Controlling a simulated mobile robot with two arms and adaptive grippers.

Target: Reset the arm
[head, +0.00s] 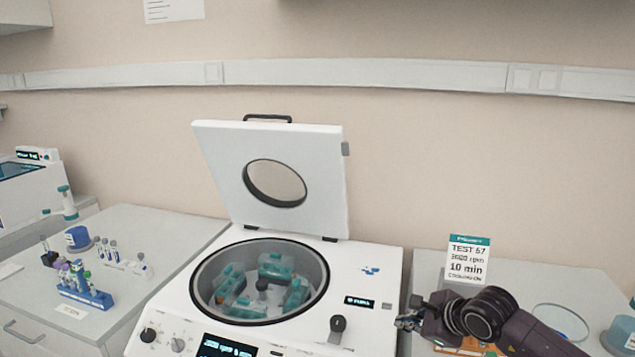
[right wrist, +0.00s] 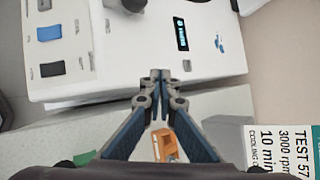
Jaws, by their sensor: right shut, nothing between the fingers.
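My right gripper (head: 408,318) is at the lower right in the head view, beside the right side of the white centrifuge (head: 375,285). In the right wrist view its fingers (right wrist: 160,78) meet at the tips, shut and empty, close to the edge of the centrifuge body (right wrist: 110,50). The centrifuge lid (head: 225,165) stands open, and teal tube holders (head: 275,265) sit in its round bowl. My left gripper is not in view.
An orange item (right wrist: 165,145) lies on the counter below my right fingers. A sign reading TEST 57 (head: 468,262) stands behind my right arm. On the left counter are a blue tube rack (head: 88,295) and several small tubes. A round glass dish (head: 562,320) is at the right.

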